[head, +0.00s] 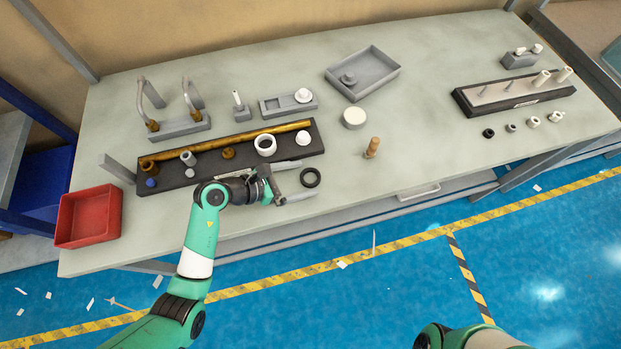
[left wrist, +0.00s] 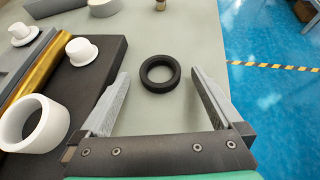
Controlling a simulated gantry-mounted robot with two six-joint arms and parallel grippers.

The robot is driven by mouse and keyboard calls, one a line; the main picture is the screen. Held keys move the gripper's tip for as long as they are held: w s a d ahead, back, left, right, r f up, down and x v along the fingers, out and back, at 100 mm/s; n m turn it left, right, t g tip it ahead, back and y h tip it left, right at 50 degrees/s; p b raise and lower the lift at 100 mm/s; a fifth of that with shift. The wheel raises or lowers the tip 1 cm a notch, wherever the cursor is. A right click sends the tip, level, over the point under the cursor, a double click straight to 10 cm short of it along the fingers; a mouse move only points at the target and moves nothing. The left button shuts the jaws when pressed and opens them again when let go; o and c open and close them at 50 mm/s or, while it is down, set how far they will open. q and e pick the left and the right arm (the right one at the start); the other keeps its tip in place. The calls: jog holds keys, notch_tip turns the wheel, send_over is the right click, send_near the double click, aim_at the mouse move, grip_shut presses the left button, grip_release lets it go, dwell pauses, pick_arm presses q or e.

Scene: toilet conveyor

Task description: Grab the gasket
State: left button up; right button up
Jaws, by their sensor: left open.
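The gasket (head: 310,177) is a black ring lying flat on the grey-green table, just in front of the dark fixture board. It also shows in the left wrist view (left wrist: 160,87), ahead of and roughly centred between the fingers. My left gripper (head: 281,186) is open and empty, just left of the gasket; it also shows in the left wrist view (left wrist: 160,95). The fingers do not touch the gasket. My right gripper is out of view; only a part of the right arm shows at the bottom.
The dark board (head: 210,163) holds a brass tube (head: 225,146), a white ring (head: 265,145) and other fittings. A wooden-coloured peg (head: 372,147) stands right of the gasket. A red bin (head: 88,216) sits at the left corner.

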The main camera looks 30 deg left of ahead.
aim_at(303, 182)
pick_arm(q)
jog(key=shift+w+d+f, duration=0.15)
jog(key=shift+w+d, duration=0.1)
jog(key=c, duration=1.4)
jog(key=shift+o, duration=0.2)
jog(key=r+p, duration=0.1)
jog(key=r, duration=0.1)
jog(key=r+p, duration=0.2)
jog(key=shift+s+d+r, duration=0.15)
jog(key=shift+d+r, duration=0.05)
jog(key=shift+r, duration=0.05)
jog(key=s+d+r+p, duration=0.6)
jog(key=s+d+r, duration=0.2)
jog(key=d, duration=0.2)
jog(key=shift+d+r, duration=0.3)
jog(key=shift+d, duration=0.1)
